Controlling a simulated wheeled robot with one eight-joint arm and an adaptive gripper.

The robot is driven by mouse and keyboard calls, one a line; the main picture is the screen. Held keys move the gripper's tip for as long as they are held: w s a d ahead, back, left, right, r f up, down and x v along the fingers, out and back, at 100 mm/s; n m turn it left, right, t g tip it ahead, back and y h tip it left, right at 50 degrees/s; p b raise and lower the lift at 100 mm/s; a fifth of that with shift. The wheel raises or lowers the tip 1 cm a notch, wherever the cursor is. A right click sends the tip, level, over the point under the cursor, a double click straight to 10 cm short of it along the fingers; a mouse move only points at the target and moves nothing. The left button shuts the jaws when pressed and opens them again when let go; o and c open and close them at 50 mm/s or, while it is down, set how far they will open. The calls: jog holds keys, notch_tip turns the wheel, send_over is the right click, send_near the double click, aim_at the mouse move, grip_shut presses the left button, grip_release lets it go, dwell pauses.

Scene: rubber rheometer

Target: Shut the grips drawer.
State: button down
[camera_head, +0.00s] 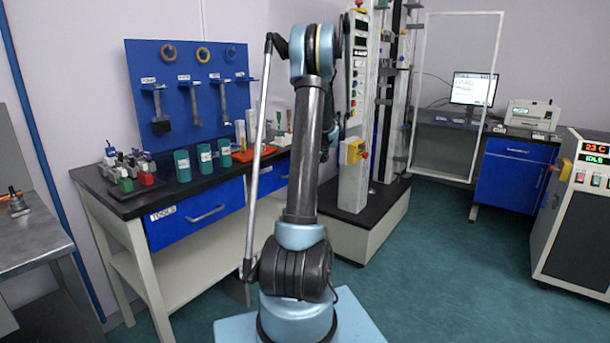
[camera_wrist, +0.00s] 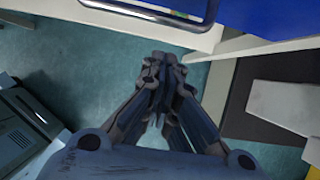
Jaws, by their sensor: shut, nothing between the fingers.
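The bench has two blue drawers in the head view. The left drawer (camera_head: 190,212) bears a TOOLS label. The right drawer (camera_head: 262,182) is partly hidden behind my arm, and its label does not show; I cannot tell how far out it stands. In the wrist view, a blue drawer front (camera_wrist: 265,15) with a grey metal handle (camera_wrist: 150,10) fills the top edge; its label is out of sight. My gripper (camera_wrist: 160,60) is shut and empty, its fingertips below the handle in the picture and apart from it. My gripper is hidden behind my arm in the head view.
The testing machine's dark base (camera_head: 370,210) stands right of the bench. Green floor (camera_head: 450,260) is clear to the right.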

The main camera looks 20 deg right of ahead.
jog(key=s+d+f+v, duration=0.1)
jog(key=v, duration=0.9)
jog(key=s+a+r+n+g+h, duration=0.1)
jog(key=s+a+r+n, duration=0.1)
jog(key=s+a+n, duration=0.7)
jog(key=s+a+r+n+g, duration=0.1)
jog(key=s+a+r+n, duration=0.3)
jog(key=s+a, duration=0.9)
jog(key=s+a+f+n+h, duration=0.1)
jog(key=s+a+f+n, duration=0.4)
jog(key=s+n, duration=0.3)
jog(key=s+a+f+n+h, duration=0.1)
jog(key=s+a+f+n, duration=0.4)
jog(key=s+f+n, duration=0.3)
jog(key=s, duration=0.4)
jog(key=shift+s+f, duration=0.15)
jog(key=shift+s, duration=0.25)
